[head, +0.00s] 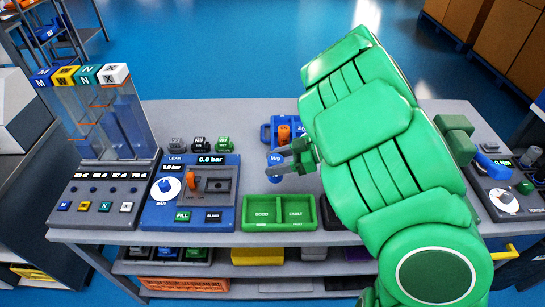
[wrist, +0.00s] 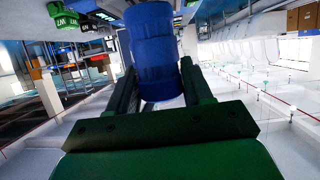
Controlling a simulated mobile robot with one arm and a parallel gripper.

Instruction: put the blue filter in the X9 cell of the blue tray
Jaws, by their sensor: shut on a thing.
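My green arm reaches in from the right in the head view. My gripper (head: 287,160) is shut on the blue filter (head: 275,159), whose label is too small to read surely. In the wrist view, the blue filter (wrist: 153,50) is a blue cylinder between the two dark fingers of the gripper (wrist: 155,85). The blue tray (head: 265,134) is on the table just behind the gripper, with an orange item (head: 284,134) in it. My arm and gripper hide part of the tray, and I cannot make out the X9 cell.
A green GOOD/FAULT tray (head: 279,212) is in front of the gripper. The blue LEAK station (head: 190,195) stands to the left, with several small labelled filters (head: 200,144) behind it. A clear-walled dispenser (head: 110,125) is at far left. A grey dial device (head: 505,198) is at right.

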